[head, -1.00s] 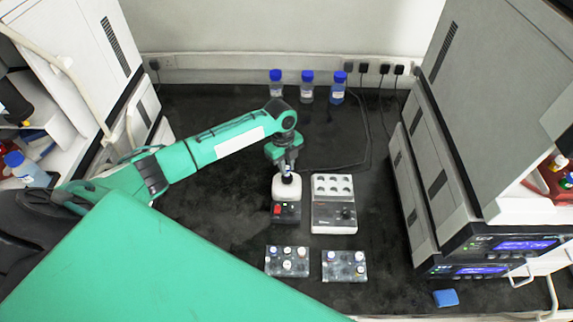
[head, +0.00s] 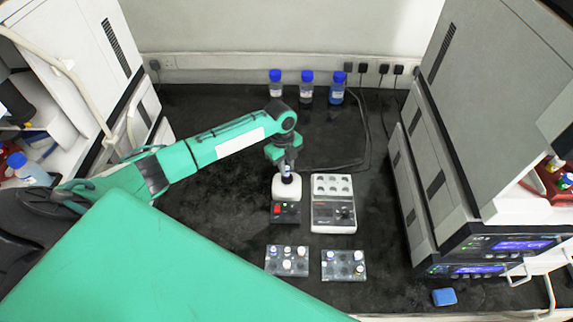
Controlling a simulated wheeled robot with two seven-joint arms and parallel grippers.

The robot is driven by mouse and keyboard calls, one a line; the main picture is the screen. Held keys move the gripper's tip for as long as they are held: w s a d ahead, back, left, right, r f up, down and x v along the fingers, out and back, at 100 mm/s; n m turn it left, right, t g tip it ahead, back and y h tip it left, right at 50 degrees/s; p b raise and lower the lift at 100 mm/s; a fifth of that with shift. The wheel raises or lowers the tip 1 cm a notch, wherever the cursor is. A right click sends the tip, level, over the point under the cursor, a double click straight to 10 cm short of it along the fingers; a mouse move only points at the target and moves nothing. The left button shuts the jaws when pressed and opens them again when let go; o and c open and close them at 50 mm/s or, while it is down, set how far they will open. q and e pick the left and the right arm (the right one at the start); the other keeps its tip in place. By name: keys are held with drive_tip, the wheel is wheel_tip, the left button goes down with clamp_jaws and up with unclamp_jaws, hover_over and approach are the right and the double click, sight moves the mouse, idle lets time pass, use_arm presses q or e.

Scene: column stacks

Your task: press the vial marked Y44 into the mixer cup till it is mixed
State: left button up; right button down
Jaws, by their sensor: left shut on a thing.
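My left gripper (head: 287,166) points down over the vortex mixer (head: 286,190) and is shut on a small dark vial (head: 287,173). The vial stands upright at the cup on top of the mixer's white head; whether it touches the cup bottom cannot be told. The marking on the vial is too small to read. The mixer has a dark front with a red switch. My right gripper is not in view.
A white block with several round wells (head: 333,187) stands close right of the mixer. Two vial racks (head: 287,260) (head: 344,265) lie in front. Blue-capped bottles (head: 306,88) stand at the back. A blue item (head: 445,297) lies at front right. Instrument stacks flank the bench.

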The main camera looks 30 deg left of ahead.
use_arm(q)
drive_tip(key=shift+f, duration=0.4)
idle(0.3)
idle(0.4)
drive_tip(key=shift+f, duration=0.2)
drive_tip(key=shift+f, duration=0.25)
drive_tip(key=shift+f, duration=0.1)
idle(0.4)
drive_tip(key=shift+f+b, duration=0.25)
drive_tip(key=shift+b, duration=0.1)
idle(0.6)
